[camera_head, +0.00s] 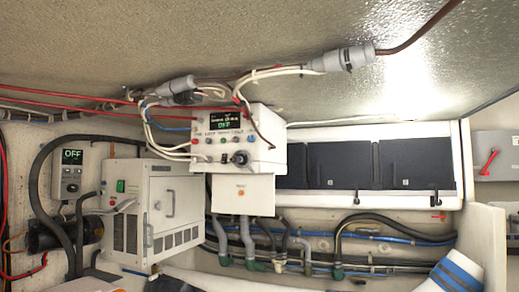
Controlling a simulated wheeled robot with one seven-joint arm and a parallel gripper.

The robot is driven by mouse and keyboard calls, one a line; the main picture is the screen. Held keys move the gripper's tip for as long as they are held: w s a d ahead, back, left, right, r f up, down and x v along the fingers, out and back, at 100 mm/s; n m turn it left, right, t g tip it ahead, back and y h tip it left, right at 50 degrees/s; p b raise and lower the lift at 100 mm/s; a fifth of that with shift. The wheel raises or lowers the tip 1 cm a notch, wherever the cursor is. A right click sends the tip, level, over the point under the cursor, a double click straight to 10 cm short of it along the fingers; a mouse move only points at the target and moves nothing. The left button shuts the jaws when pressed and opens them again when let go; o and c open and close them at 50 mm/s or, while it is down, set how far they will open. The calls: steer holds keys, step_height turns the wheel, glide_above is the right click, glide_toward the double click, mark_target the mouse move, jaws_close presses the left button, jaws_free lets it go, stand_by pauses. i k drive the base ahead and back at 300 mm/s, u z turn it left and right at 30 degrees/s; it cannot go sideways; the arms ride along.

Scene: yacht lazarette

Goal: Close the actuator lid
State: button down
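A white control box (262,150) hangs in the middle, with a lit display reading OFF, small coloured buttons and a dark knob on its front. A white flat panel (243,200) with a small orange mark hangs down below the box's front. It looks like an open lid, but I cannot tell for sure that it is the actuator lid. Its hinge is not clear. My gripper is not in view.
Cables and grey connectors (345,60) run above the box. A white cabinet (160,215) with a handle stands at left, near a small OFF display unit (72,175). Dark bins (340,165) line the back. Hoses run below. A blue-striped white cylinder (450,276) is at lower right.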

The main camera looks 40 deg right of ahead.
mark_target(258, 198)
steer(key=z, duration=0.4)
steer(key=k, duration=0.15)
steer(key=u, duration=1.25)
steer(key=i, duration=0.6)
steer(key=z, duration=2.35)
steer(key=i, duration=0.45)
steer(key=u, duration=2.05)
steer(key=k, duration=0.4)
steer(key=z, duration=0.2)
